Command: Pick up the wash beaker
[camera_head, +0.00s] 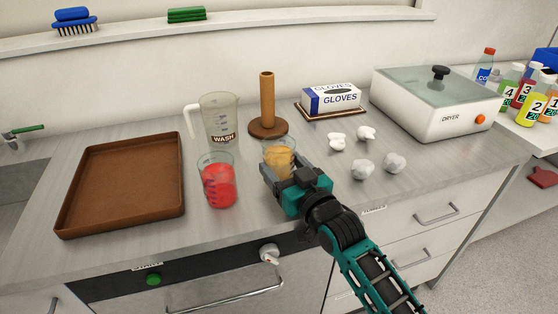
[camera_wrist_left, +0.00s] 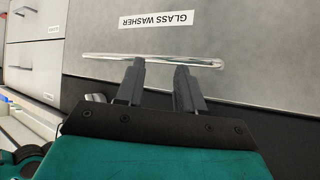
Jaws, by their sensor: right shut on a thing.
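The wash beaker (camera_head: 221,118) is a clear jug labelled WASH with a white handle on its left. It stands upright at the back of the counter, right of the brown tray. My right gripper (camera_head: 277,174) is shut on a glass of orange liquid (camera_head: 281,154), in front of the wooden post and right of the wash beaker, apart from it. I cannot tell whether that glass touches the counter. A glass of red liquid (camera_head: 218,183) stands in front of the wash beaker. My left gripper (camera_wrist_left: 159,75) is open and empty, facing the glass washer front.
The brown tray (camera_head: 69,223) is empty at the left. A wooden post (camera_head: 267,100), glove box (camera_head: 332,98), several crumpled white pieces (camera_head: 362,168) and the dryer (camera_head: 433,118) are at the back and right. The glass washer handle (camera_wrist_left: 150,58) is near the left fingertips.

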